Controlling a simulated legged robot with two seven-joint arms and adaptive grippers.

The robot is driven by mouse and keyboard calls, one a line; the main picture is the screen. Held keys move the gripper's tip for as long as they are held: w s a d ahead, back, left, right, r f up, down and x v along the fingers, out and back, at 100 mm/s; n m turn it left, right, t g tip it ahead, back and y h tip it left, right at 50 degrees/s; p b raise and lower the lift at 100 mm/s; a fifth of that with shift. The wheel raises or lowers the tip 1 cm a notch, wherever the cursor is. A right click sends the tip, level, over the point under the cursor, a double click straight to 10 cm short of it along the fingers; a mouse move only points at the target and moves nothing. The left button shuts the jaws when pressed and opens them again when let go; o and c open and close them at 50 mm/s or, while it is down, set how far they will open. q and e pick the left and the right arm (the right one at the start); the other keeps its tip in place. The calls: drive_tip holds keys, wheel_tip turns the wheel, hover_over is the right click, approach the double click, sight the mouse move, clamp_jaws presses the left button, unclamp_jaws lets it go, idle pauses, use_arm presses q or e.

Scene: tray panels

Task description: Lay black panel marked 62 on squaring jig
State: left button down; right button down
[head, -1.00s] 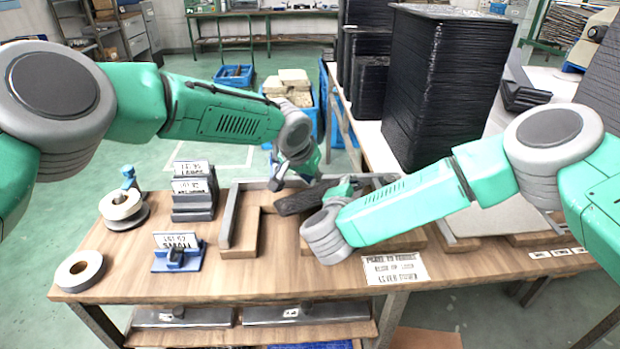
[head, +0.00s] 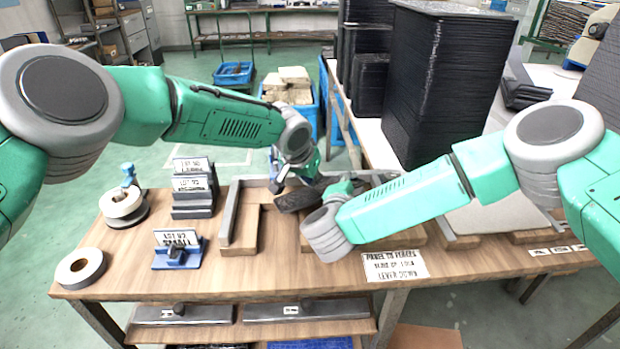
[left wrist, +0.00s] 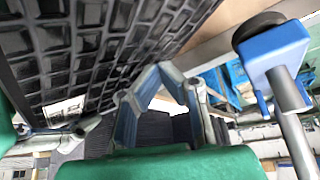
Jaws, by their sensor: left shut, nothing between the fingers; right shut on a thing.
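A black panel (head: 297,199) shows as a short dark strip above the bench in the head view, with much of it behind my right arm. In the left wrist view the black gridded panel (left wrist: 85,50) fills the upper left. No number on it is visible. My right gripper (head: 343,188) is shut on the panel, its fingers mostly hidden. My left gripper (head: 279,181) is beside the panel's left end, shut and empty. Its fingers (left wrist: 163,78) show in the left wrist view, below the panel. The squaring jig (head: 227,218) has grey rails on wooden blocks, left of and below the panel.
Stacked dark blocks with signs (head: 192,208), a blue sign stand (head: 178,256) and tape rolls (head: 80,269) stand on the left of the bench. A paper notice (head: 395,266) lies at the front edge. Tall black panel stacks (head: 440,85) stand behind. A blue-headed clamp (left wrist: 275,52) is close in the wrist view.

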sight(311, 188)
use_arm(q)
drive_tip(key=shift+f, duration=0.1)
use_arm(e)
drive_tip(key=c, duration=1.5)
unclamp_jaws()
drive_tip(key=shift+d, duration=0.1)
drive_tip(key=shift+c, duration=0.2)
use_arm(q)
drive_tip(key=shift+w+f, duration=0.1)
use_arm(e)
drive_tip(key=shift+s+a, duration=0.35)
drive_tip(key=shift+s, duration=0.15)
drive_tip(key=v, duration=0.6)
drive_tip(key=shift+s+a+r, duration=0.1)
drive_tip(key=shift+s+a, duration=0.15)
drive_tip(key=shift+s, duration=0.1)
